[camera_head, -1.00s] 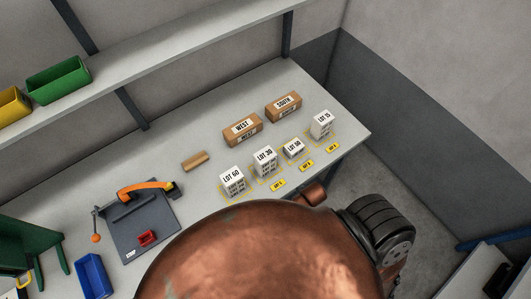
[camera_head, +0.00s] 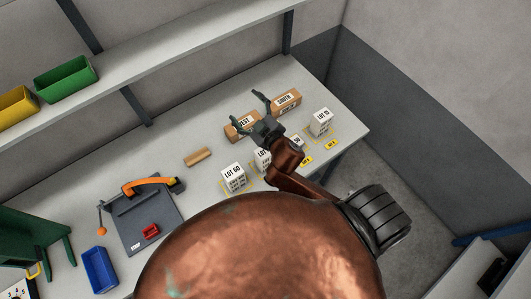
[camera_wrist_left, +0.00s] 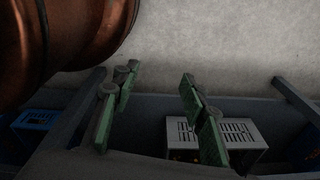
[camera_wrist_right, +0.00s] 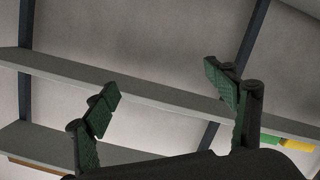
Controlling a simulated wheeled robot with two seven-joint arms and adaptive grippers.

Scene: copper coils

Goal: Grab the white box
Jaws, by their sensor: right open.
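Several white boxes stand in a row on the bench in the head view: LOT 60 (camera_head: 233,177), LOT 30 (camera_head: 262,161), LOT 50 (camera_head: 297,142) and LOT 15 (camera_head: 321,121). My right gripper (camera_head: 247,109) is open and empty, above the row and in front of the brown boxes. Its arm partly hides LOT 30 and LOT 50. Its spread green fingers also show in the right wrist view (camera_wrist_right: 162,90), facing wall and shelves. My left gripper (camera_wrist_left: 157,88) is open and empty in its wrist view and outside the head view. A pale vented box (camera_wrist_left: 222,133) lies beyond its fingers.
Brown boxes WEST (camera_head: 233,131) and SOUTH (camera_head: 286,101) stand behind the white row. A small wooden block (camera_head: 198,157) lies to the left. A dark fixture board (camera_head: 135,228) with an orange arm and a blue bin (camera_head: 100,270) are further left. A shelf (camera_head: 170,62) runs above the bench.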

